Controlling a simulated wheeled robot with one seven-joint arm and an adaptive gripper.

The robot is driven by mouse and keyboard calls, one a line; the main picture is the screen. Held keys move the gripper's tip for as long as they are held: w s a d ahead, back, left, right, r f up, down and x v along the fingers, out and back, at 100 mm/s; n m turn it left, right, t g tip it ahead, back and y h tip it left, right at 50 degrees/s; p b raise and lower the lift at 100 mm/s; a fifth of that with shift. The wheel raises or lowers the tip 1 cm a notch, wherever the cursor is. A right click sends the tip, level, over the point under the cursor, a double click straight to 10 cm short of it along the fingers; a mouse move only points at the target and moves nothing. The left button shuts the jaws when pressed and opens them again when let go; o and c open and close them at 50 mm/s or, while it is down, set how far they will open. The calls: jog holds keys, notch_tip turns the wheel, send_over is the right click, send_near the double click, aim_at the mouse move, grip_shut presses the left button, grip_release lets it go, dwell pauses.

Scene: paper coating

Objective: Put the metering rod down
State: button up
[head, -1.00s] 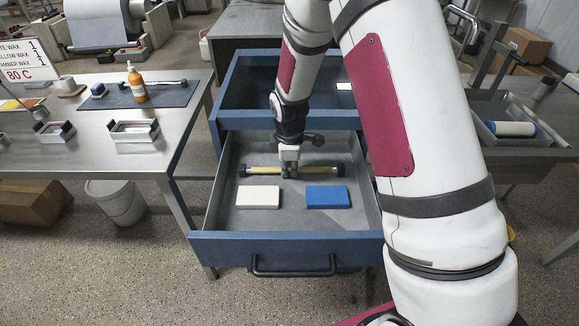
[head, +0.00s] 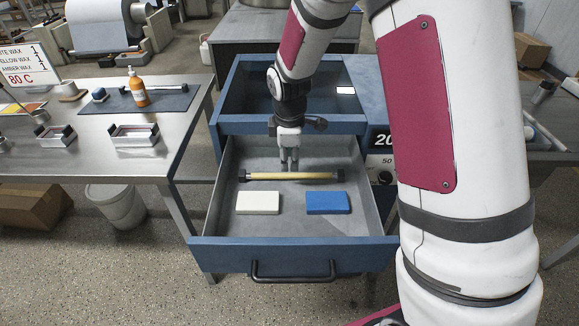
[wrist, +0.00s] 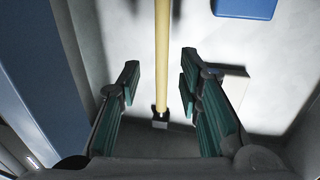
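The metering rod (head: 291,177), a yellowish bar with dark ends, lies across the open drawer (head: 225,211), behind two blocks. In the wrist view the rod (wrist: 162,55) runs lengthwise between and beyond my fingers, apart from both. My gripper (head: 289,167) is above and just behind the rod in the head view, fingers pointing down. In the wrist view my gripper (wrist: 158,85) is open and empty, with a wide gap between its green-padded fingers.
A white block (head: 258,203) and a blue block (head: 327,203) lie in the drawer's front half. The blue cabinet (head: 245,90) stands behind the drawer. A steel table (head: 95,155) at left holds an orange bottle (head: 138,90) and small trays.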

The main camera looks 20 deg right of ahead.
jog(key=s+r+m+t, duration=0.1)
jog(key=s+r+m, duration=0.2)
jog(key=s+r, duration=0.5)
jog(key=s+r+m, duration=0.4)
jog(key=s+r, duration=0.2)
jog(key=r, duration=0.4)
jog(key=s+r+m, duration=0.1)
jog(key=s+m, duration=0.2)
jog(key=s, duration=0.5)
jog(key=s+r+m+t, duration=0.1)
jog(key=s+m, duration=0.3)
jog(key=s, duration=0.4)
jog(key=shift+s+d+r+y, duration=0.3)
jog(key=shift+s+d+r, duration=0.1)
jog(key=shift+r, duration=0.2)
jog(key=shift+r+p, duration=0.3)
jog(key=shift+r, duration=0.1)
jog(key=shift+c, duration=0.4)
